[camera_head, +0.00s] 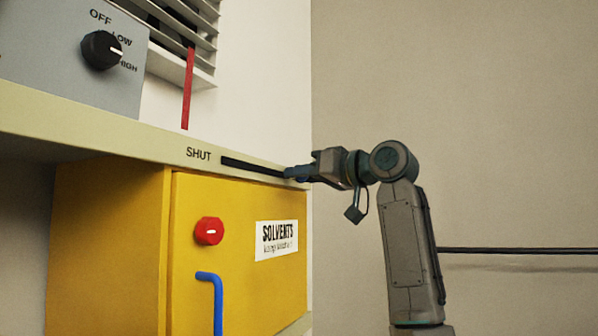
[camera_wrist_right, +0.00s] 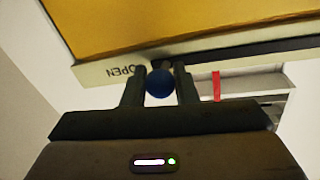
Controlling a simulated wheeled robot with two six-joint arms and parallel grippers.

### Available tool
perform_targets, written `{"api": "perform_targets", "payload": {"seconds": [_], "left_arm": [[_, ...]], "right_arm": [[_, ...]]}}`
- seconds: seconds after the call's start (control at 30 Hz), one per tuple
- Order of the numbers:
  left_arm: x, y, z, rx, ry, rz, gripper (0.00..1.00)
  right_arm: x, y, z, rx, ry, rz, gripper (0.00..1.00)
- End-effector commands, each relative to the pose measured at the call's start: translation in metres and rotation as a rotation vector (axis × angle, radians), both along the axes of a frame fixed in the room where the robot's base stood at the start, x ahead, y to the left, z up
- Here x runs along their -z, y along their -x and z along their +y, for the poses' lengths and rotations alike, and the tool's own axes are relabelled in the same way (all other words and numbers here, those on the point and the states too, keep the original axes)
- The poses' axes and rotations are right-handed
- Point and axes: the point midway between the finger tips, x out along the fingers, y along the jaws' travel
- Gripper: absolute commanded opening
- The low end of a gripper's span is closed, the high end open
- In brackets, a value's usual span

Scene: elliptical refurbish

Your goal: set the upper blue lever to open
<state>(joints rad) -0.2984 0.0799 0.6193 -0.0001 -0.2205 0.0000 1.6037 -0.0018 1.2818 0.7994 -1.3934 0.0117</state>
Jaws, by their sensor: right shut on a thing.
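The upper blue lever is a round blue knob (camera_wrist_right: 159,83) between the fingers of my right gripper (camera_wrist_right: 158,78) in the right wrist view. The fingers are shut on it. Next to it, the OPEN label (camera_wrist_right: 122,71) shows upside down on the pale shelf edge. In the head view my right gripper (camera_head: 292,173) is at the right end of a dark slot (camera_head: 250,166) in that edge, away from the SHUT label (camera_head: 198,154) at the left end. There the fingers hide the knob and the OPEN label. My left gripper is out of view.
Below the shelf edge (camera_head: 90,128) is a yellow SOLVENTS cabinet (camera_head: 240,275) with a red knob (camera_head: 209,231) and a lower blue handle (camera_head: 218,300). Above are a grey panel with a black dial (camera_head: 101,50), and a louvred vent with a red strip (camera_head: 187,90).

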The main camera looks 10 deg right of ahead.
Motion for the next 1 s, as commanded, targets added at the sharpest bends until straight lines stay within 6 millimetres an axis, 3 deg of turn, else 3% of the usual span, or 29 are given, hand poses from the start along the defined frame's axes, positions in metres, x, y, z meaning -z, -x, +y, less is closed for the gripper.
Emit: {"api": "perform_targets", "payload": {"seconds": [0.13, 0.17, 0.27, 0.63, 1.0], "left_arm": [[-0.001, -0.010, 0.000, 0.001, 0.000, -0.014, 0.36], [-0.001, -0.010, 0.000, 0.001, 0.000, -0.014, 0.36], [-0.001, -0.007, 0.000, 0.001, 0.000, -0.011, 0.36], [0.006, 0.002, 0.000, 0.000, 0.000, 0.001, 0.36], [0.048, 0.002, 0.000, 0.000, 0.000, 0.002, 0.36]], "right_arm": [[-0.004, 0.001, -0.001, 0.003, -0.003, -0.007, 0.00], [-0.004, 0.001, -0.001, 0.003, -0.003, -0.007, 0.30], [-0.003, 0.001, -0.001, 0.003, -0.002, -0.007, 0.47], [0.000, 0.006, -0.005, 0.002, -0.002, -0.006, 0.47], [0.003, 0.054, -0.056, 0.005, -0.002, -0.008, 0.47]]}}
